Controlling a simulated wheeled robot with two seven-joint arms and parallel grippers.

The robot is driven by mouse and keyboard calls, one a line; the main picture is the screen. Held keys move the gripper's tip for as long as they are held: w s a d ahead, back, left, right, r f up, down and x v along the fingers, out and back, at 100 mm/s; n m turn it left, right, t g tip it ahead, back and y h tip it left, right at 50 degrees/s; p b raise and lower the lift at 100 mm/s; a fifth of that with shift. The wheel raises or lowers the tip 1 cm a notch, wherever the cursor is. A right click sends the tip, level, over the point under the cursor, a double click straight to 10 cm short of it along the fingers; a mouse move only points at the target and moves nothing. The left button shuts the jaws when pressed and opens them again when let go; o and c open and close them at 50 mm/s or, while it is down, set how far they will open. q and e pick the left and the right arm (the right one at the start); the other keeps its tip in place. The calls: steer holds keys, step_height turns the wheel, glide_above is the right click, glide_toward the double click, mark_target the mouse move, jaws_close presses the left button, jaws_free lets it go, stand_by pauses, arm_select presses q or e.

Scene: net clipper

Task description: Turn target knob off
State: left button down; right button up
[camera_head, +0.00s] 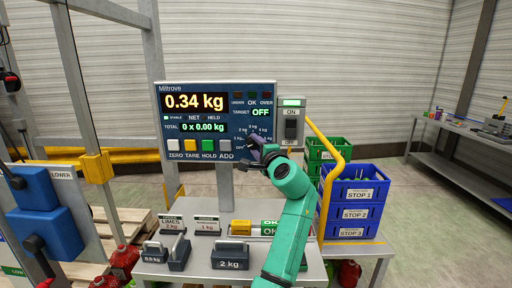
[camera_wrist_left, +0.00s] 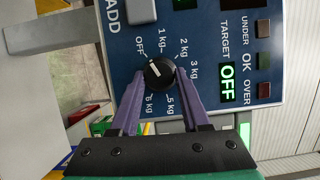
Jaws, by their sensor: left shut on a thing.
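The target knob (camera_wrist_left: 158,73) is a round black dial with a white pointer mark on the blue scale panel (camera_head: 172,105). Labels OFF, 1 kg, 2 kg, 3 kg, 5 kg and others ring it. My left gripper (camera_head: 258,148) is at the knob, and in the left wrist view its purple fingers (camera_wrist_left: 158,76) close on the knob from both sides. The TARGET readout (camera_head: 261,112) shows a green OFF. In the head view the gripper largely hides the knob. My right gripper is not in view.
An ON/OFF switch box (camera_head: 291,121) stands right of the panel. Below are weights, including a 2 kg block (camera_head: 231,258), on the table. A yellow rail (camera_head: 336,160) and blue stop crates (camera_head: 355,200) stand right of my arm.

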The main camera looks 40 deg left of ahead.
arm_select(q)
steer(key=shift+r+n, duration=0.4)
steer(key=shift+c, duration=1.9)
jaws_free()
steer(key=shift+a, duration=0.1)
steer(key=shift+w+a+f, duration=0.15)
steer(key=shift+a+f, duration=0.05)
steer(key=shift+f, duration=0.15)
steer(key=b+v, duration=0.4)
steer(key=v, duration=1)
steer(key=shift+d+r, duration=0.2)
